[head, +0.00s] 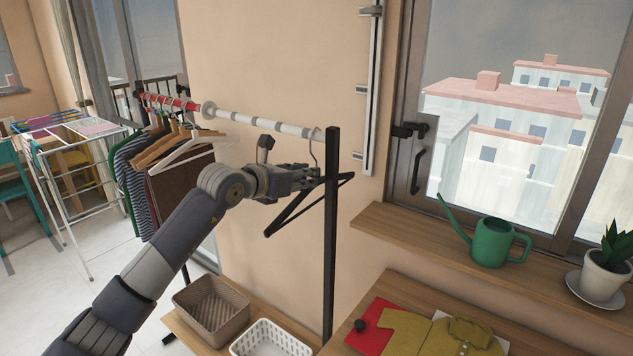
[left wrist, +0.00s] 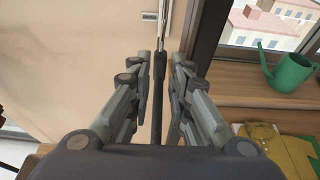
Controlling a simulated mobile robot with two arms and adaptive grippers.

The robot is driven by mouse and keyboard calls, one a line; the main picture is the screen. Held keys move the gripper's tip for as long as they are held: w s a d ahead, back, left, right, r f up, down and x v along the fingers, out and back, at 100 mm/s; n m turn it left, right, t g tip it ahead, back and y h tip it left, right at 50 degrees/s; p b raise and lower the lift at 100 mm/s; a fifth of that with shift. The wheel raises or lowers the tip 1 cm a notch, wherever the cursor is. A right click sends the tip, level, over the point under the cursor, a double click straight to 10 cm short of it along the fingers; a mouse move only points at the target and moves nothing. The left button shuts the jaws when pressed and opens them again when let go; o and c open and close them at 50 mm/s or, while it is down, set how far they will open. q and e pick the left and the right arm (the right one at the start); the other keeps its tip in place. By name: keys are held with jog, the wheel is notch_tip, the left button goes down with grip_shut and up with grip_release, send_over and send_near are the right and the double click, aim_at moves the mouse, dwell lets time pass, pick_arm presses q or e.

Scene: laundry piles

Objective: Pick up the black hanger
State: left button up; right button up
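The black hanger (head: 283,214) hangs by its hook near the right end of the clothes rack's white rod, beside the black upright post (head: 331,250). My left gripper (head: 312,176) is at the hanger's upper part, just below the hook, and hides some of it. In the left wrist view the two fingers of my left gripper (left wrist: 158,92) stand apart, with a thin dark shape between them. I cannot tell there how much of that shape is hanger and how much is post. My right gripper is not in view.
White and wooden hangers (head: 185,145) and clothes (head: 135,180) hang farther left on the rod. Below stand a brown basket (head: 212,312) and a white basket (head: 268,340). A green watering can (head: 490,243) and a potted plant (head: 603,275) stand on the windowsill at right.

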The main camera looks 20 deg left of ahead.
pick_arm(q)
jog(key=shift+w+d+p, duration=0.2)
jog(key=shift+w+p, duration=0.25)
jog(key=shift+p, duration=0.1)
jog(key=p+x, duration=0.1)
jog(key=x, duration=0.2)
jog(key=shift+w+f, duration=0.1)
jog(key=shift+f, duration=0.05)
jog(key=shift+w+d+f+p, duration=0.15)
jog(key=shift+w+f+p, duration=0.1)
jog(key=shift+w+p, duration=0.15)
jog(key=shift+c, duration=0.5)
grip_shut()
